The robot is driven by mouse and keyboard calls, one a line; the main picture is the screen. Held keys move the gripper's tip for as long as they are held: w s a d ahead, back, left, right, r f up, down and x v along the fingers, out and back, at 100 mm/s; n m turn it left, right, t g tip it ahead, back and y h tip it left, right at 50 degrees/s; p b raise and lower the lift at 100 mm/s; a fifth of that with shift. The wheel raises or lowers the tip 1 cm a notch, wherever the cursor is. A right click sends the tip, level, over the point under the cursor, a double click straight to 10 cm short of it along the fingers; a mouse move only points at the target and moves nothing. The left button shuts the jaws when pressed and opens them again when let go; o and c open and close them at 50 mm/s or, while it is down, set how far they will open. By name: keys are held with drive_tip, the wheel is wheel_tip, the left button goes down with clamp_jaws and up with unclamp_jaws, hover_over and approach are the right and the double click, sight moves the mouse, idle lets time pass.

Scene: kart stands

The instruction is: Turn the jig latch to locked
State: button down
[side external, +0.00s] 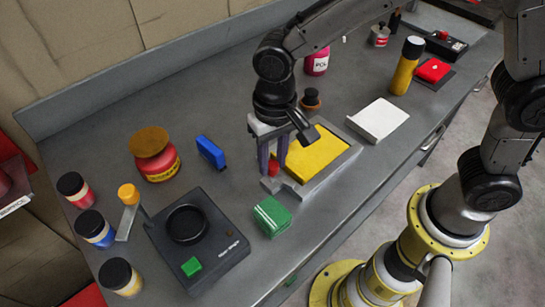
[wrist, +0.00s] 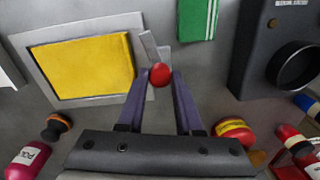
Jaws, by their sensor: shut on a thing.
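The jig is a grey frame (side external: 331,179) around a yellow panel (side external: 318,156); it also shows in the wrist view (wrist: 85,66). Its latch has a red round knob (wrist: 160,74) and a short grey metal lever (wrist: 149,46) at the frame's side. My gripper (side external: 274,168) points down at the jig's left corner in the side view. Its two fingers are shut on the red knob, one on each side. In the side view the fingers partly hide the knob, and I cannot tell the latch's exact angle there.
A green block (side external: 272,216) stands close to the gripper. A black device (side external: 197,240) with a round ring, a blue box (side external: 211,152) and a red-yellow jar (side external: 155,160) lie left. A white tray (side external: 378,120) and yellow bottle (side external: 406,66) stand right.

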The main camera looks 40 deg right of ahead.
sight(271, 162)
drive_tip(key=n, duration=0.7)
drive_tip(key=shift+w, duration=0.1)
drive_tip(key=n, duration=0.4)
drive_tip(key=shift+a+n, duration=0.1)
drive_tip(key=shift+n, duration=1.7)
drive_tip(key=shift+r, duration=0.1)
drive_tip(key=c, duration=0.6)
unclamp_jaws()
wheel_tip(271, 162, up, 14)
drive_tip(key=shift+w+f, duration=0.15)
